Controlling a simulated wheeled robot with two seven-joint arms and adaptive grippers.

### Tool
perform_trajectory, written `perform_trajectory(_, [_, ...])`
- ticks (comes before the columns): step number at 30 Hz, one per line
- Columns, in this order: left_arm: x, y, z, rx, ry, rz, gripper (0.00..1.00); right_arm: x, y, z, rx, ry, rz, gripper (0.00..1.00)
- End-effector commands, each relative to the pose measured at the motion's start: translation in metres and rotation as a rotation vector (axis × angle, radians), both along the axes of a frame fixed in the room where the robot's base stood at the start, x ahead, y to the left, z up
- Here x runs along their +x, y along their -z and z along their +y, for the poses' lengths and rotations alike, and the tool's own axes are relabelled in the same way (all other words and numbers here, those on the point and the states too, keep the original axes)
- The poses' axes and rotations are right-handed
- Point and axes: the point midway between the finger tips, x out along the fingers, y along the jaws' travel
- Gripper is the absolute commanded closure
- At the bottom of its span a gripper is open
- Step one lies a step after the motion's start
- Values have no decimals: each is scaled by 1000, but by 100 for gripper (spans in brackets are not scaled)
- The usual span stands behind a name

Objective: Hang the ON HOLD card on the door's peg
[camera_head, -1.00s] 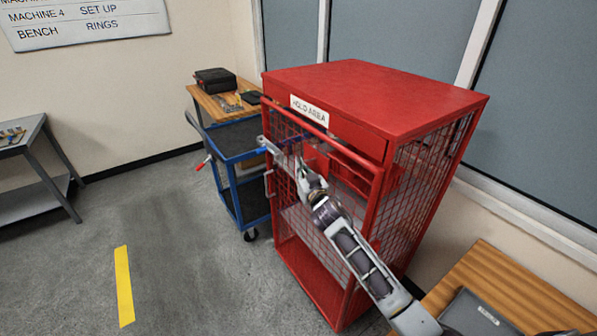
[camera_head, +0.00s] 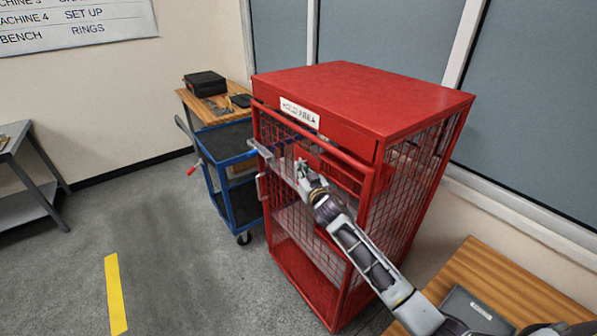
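The red mesh cage door (camera_head: 300,215) is on the front of a red cabinet (camera_head: 365,95) with a HOLD AREA sign (camera_head: 300,112). A small grey metal fitting (camera_head: 261,149) sticks out at the door's left edge. My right gripper (camera_head: 302,168) is in front of the door's upper middle, its arm reaching in from the lower right. Its fingers are small against the mesh, so whether they are open or hold anything is unclear. I cannot make out the ON HOLD card or the peg. My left gripper is not in view.
A blue trolley (camera_head: 227,141) stands close to the cabinet's left, with a wooden bench (camera_head: 190,98) behind it. A wooden table (camera_head: 500,275) with a dark flat item (camera_head: 470,308) is at the lower right. Grey floor is free at the left, around a yellow stripe (camera_head: 115,293).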

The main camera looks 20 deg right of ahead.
Motion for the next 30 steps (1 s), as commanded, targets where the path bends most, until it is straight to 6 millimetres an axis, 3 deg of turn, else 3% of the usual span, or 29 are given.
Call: perform_trajectory(30, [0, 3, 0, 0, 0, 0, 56, 2, 9, -5, 1, 1, 4, 100])
